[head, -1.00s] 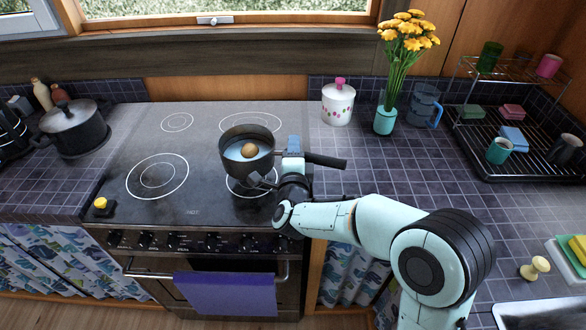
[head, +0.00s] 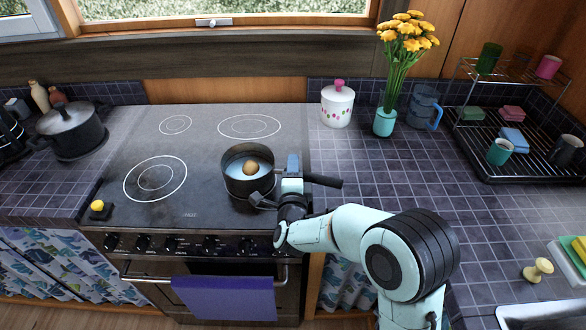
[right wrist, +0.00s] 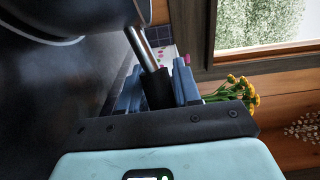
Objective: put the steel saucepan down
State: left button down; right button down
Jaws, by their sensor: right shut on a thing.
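The steel saucepan (head: 247,184) is a dark pan with pale liquid and a brown egg-like thing (head: 250,168) in it. It is upright over the front right ring of the hob (head: 205,150); its base looks to be at or very near the hob surface. My right gripper (head: 292,187) is shut on its handle (head: 325,181), close to the pan body. In the right wrist view the gripper (right wrist: 158,90) has its fingers on either side of the handle (right wrist: 147,55). My left gripper is not in view.
A lidded pot (head: 72,130) stands left of the hob. A white canister (head: 337,105), a flower vase (head: 384,121) and a blue jug (head: 424,105) stand behind on the right. A dish rack (head: 510,140) is at far right. The other hob rings are clear.

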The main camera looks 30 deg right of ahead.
jog(key=c, duration=0.8)
grip_release()
jog(key=shift+s+r+p, duration=0.15)
jog(key=shift+r+p, duration=0.15)
jog(key=shift+p, duration=0.1)
jog(key=b+v, duration=0.1)
jog(key=v, duration=1.1)
jog(key=shift+f+b, duration=0.15)
jog(key=shift+b, duration=0.15)
